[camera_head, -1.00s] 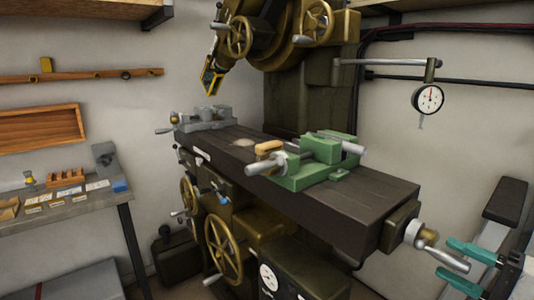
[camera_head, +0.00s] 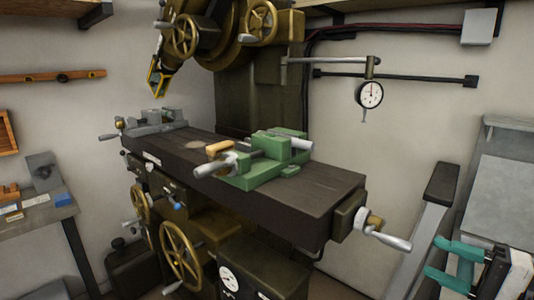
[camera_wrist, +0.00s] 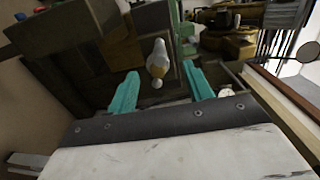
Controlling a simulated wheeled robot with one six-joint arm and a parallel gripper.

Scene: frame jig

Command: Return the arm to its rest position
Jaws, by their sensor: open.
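My gripper (camera_head: 432,257) shows at the lower right of the head view, with two teal fingers spread apart and nothing between them. It is in front of and to the right of the milling machine's table (camera_head: 310,185), apart from the silver crank handle (camera_head: 384,236) at the table's end. In the wrist view my gripper (camera_wrist: 160,72) is open. A silver and brass handle (camera_wrist: 159,56) shows beyond and between the fingers there, not held. Most of my arm is out of the head view.
A green vise (camera_head: 265,165) and a grey vise (camera_head: 155,122) sit on the machine table. A dial gauge (camera_head: 370,94) hangs from an arm above. A grey side bench (camera_head: 30,222) stands at left. A pale grey surface (camera_head: 500,190) is at right, near my gripper.

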